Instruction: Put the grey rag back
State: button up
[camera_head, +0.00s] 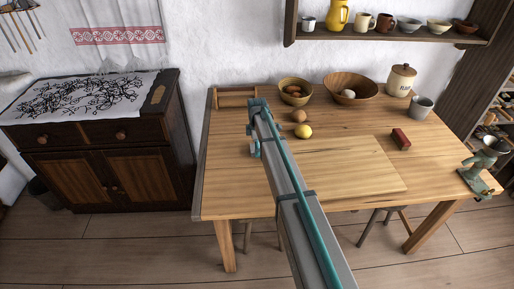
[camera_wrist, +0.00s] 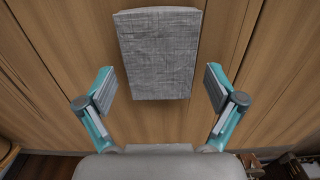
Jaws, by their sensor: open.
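The grey rag (camera_wrist: 160,50) is a woven, roughly rectangular piece against a planked wooden surface in the wrist view. It lies at the top middle, ahead of my gripper and between the lines of its two fingers. My gripper (camera_wrist: 160,86) is open and empty, with one teal-and-grey finger on each side of the rag's lower part. I cannot tell the remaining distance to the rag. I cannot make out the rag in the head view, where my arm crosses the table.
A dark cabinet (camera_head: 110,165) stands left. A laden shelf (camera_head: 390,38) hangs behind.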

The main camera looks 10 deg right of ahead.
notch_tip(320, 180, up, 12)
jog(key=b, duration=0.3)
jog(key=shift+r, duration=0.1)
dwell(0.4)
